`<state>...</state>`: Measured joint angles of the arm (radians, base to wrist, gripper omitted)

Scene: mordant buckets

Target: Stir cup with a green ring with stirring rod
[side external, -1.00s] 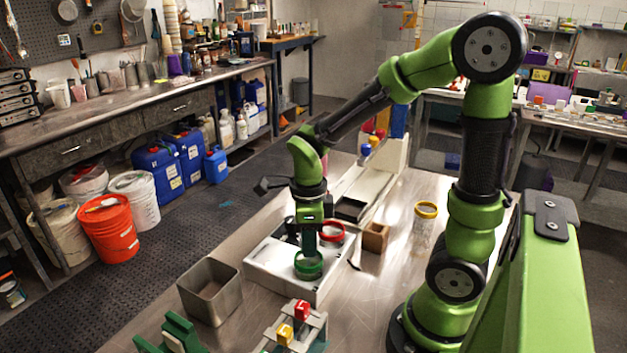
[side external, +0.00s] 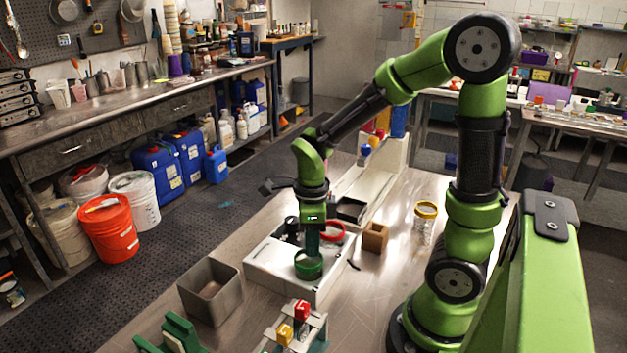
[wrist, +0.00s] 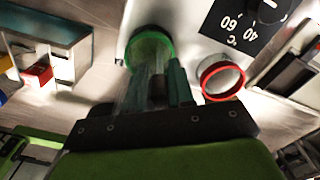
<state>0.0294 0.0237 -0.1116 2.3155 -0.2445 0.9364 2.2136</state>
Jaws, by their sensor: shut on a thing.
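The cup with a green ring (side external: 309,268) stands on a white hotplate unit. In the wrist view its green ring (wrist: 168,43) is at the top, just beyond my fingers. My gripper (side external: 312,240) points down directly over this cup, its fingers close above the ring. In the wrist view my gripper (wrist: 166,88) is shut on the stirring rod (wrist: 140,88), a clear, blurred shape that is hard to separate from the glass. The rod's tip is hidden, so I cannot tell how deep it sits in the cup.
A cup with a red ring (side external: 333,229) stands close behind on the same white unit (side external: 268,272). A grey square bin (side external: 210,290), a rack with red and yellow caps (side external: 294,325), a wooden block (side external: 375,236) and a yellow-lidded jar (side external: 425,222) stand around it.

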